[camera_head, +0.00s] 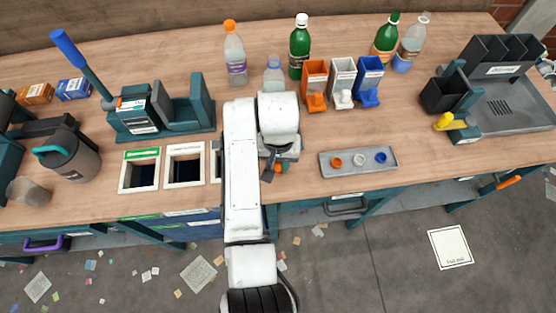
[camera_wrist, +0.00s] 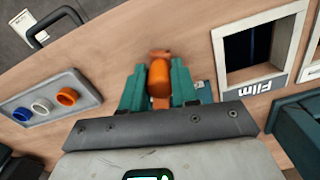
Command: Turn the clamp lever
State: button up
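My gripper (camera_wrist: 159,88) is low over the front of the bench. Its two green fingers stand on either side of an orange, rounded part (camera_wrist: 159,76), which looks like a lever or knob. The orange part fills most of the gap; whether the fingers press on it is unclear. In the head view a bit of orange (camera_head: 278,168) shows beside the dark gripper, which my white arm partly hides. I cannot tell for sure that this is the clamp lever. A yellow lever (camera_head: 443,122) on a green base is far to the right.
A grey tray (camera_head: 325,168) with three coloured rings lies right of my gripper. Square bin openings (camera_head: 126,181) are to the left, the film one (camera_wrist: 282,80) close by. A blue-handled press (camera_head: 68,50) stands at left. Bottles (camera_head: 235,55) and coloured dispensers (camera_head: 315,75) stand behind.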

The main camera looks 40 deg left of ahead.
grip_shut()
